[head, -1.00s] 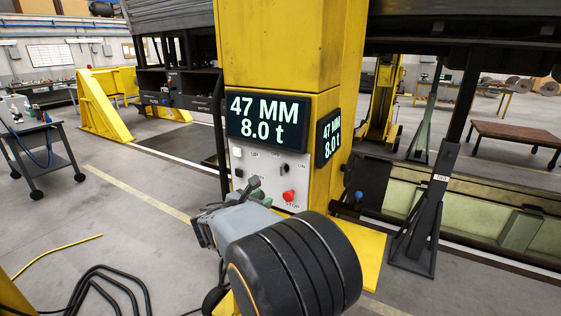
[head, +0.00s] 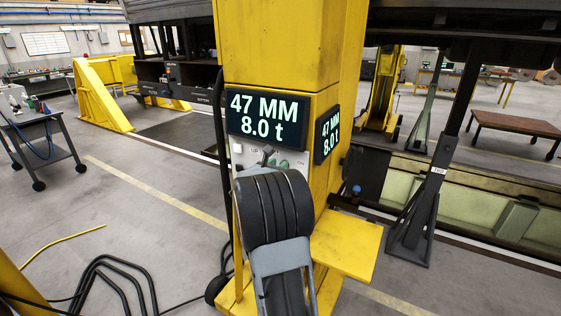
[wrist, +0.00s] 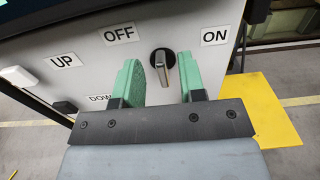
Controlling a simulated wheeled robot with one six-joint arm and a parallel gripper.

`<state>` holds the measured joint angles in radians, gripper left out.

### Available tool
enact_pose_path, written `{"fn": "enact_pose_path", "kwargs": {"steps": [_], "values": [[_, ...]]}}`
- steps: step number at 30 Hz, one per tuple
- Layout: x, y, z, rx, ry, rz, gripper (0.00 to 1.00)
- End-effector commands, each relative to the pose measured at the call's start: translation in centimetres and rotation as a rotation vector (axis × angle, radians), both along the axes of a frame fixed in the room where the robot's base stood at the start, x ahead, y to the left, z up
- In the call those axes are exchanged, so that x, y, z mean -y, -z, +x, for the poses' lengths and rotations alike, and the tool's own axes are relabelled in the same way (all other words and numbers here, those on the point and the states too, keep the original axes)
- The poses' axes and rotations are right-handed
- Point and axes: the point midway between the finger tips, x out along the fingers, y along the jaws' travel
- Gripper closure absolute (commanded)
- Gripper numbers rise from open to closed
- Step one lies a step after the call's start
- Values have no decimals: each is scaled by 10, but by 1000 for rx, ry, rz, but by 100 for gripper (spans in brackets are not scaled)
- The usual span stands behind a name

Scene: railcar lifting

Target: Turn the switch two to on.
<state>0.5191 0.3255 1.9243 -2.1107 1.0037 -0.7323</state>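In the head view my gripper (head: 276,160) is in front of the panel (head: 237,157), and my arm hides the switch and most of the lower panel.
A display (head: 265,114) reading 47 MM and 8.0 t is above the panel on the yellow column (head: 290,45). UP (wrist: 62,61) and DOWN labels are at the left. A dark stand (head: 420,200) is at the right.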

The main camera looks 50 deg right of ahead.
Motion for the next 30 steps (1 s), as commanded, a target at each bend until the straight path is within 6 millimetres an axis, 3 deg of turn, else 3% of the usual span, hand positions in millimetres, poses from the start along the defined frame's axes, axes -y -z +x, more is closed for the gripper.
{"fn": "enact_pose_path", "kwargs": {"steps": [6, 17, 30], "values": [[16, -1, 4, 2, 1, 0, 63], [18, 0, 4, 1, 0, 0, 63], [18, 0, 4, 2, 0, 0, 100]]}}
